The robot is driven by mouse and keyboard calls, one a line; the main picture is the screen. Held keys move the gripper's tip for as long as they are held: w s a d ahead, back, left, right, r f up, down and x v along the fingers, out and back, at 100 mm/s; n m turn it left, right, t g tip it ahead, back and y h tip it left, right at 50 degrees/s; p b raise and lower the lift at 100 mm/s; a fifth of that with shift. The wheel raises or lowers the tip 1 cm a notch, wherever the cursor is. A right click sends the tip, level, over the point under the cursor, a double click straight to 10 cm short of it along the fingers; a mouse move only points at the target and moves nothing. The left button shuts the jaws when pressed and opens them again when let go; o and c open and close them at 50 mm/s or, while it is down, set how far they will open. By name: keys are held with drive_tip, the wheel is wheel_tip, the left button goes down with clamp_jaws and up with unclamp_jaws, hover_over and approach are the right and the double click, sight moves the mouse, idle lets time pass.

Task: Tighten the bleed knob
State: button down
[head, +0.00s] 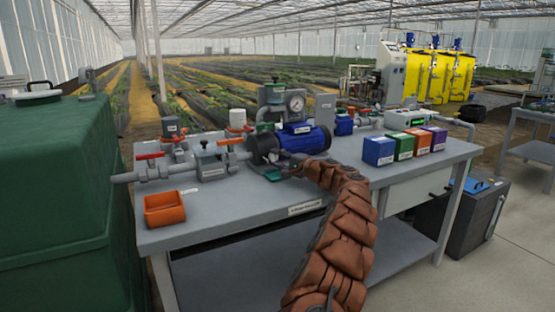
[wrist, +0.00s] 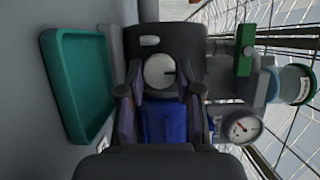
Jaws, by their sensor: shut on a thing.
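The bleed knob (wrist: 159,72) is a pale round disc with a dark line from its middle toward the right. It sits against the dark pump housing (wrist: 180,38) in the wrist view. My gripper (wrist: 160,82) has a finger on each side of the knob and is shut on it. The fingers' exact contact points are hard to see in the dark. In the head view the pump with its blue motor (head: 303,139) stands on the bench, and my brown-sleeved arm reaches to its near side. The knob cannot be made out there.
A green tray (wrist: 78,85) lies beside the pump. A pressure gauge (wrist: 241,127) and pipework stand close by. An orange bin (head: 165,210) and several coloured boxes (head: 403,147) are on the grey bench (head: 235,225). The bench's front middle is mostly clear.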

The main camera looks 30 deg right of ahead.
idle(0.4)
drive_tip(key=c, duration=0.8)
unclamp_jaws()
drive_tip(key=v, duration=1)
drive_tip(key=shift+s+d+r, duration=0.1)
drive_tip(key=shift+s+d, duration=0.05)
drive_tip(key=shift+s, duration=0.2)
drive_tip(key=shift+s+d, duration=0.1)
drive_tip(key=shift+s, duration=0.5)
